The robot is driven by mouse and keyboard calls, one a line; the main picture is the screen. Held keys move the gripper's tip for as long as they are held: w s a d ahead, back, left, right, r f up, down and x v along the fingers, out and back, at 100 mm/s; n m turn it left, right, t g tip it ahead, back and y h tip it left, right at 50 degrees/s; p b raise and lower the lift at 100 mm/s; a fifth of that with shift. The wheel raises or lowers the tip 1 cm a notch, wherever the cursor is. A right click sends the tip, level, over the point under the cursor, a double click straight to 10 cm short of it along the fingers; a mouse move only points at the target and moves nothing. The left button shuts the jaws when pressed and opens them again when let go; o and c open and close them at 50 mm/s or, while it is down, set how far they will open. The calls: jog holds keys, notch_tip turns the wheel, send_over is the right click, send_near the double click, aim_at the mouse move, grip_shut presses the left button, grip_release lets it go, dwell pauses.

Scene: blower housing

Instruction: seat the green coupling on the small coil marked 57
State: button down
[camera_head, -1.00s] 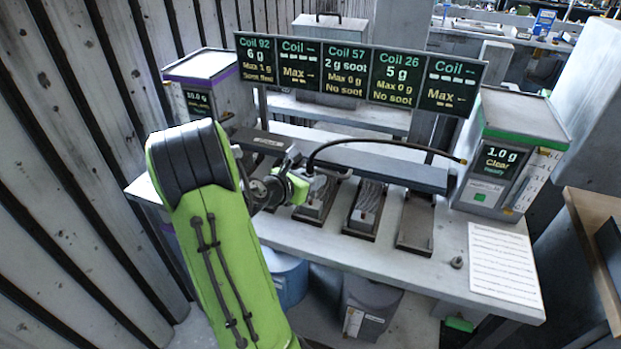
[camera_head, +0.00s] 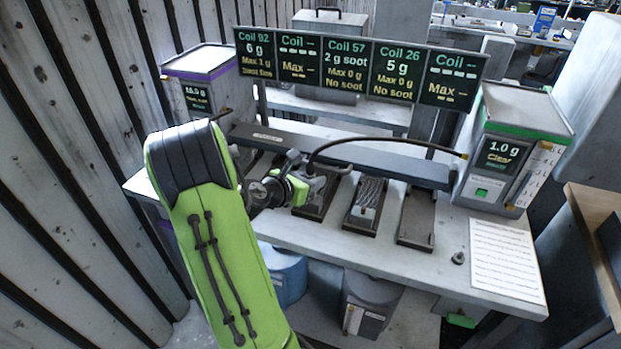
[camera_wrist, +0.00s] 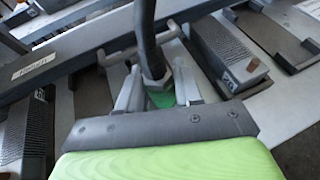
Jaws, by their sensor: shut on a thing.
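My gripper (camera_head: 316,182) is over the bench, in front of the dark rail. In the wrist view my gripper (camera_wrist: 158,88) is shut on the green coupling (camera_wrist: 161,99), of which a small green part shows between the fingers. A black hose (camera_head: 385,143) runs from it to the right. A finned coil (camera_wrist: 228,52) lies right of the fingers, apart from them, in the wrist view. In the head view the coil tray (camera_head: 312,208) near my gripper is partly hidden. The coupling's underside is hidden.
Another finned coil (camera_head: 367,194) sits in a tray to the right, beside an empty tray (camera_head: 416,218). The board (camera_head: 345,68) reads 2 g soot, Max 0 g, No soot for coil 57. A green-trimmed unit (camera_head: 510,150) shows 1.0 g Clear. The dark rail (camera_head: 400,168) crosses behind the trays.

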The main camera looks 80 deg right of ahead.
jog(key=shift+f, duration=0.35)
jog(key=c, duration=0.7)
grip_release()
jog(key=p+v, duration=0.2)
jog(key=v, duration=1.3)
jog(key=shift+w+a+r+p, duration=0.15)
jog(key=shift+w+a+p, duration=0.15)
jog(key=shift+p, duration=0.1)
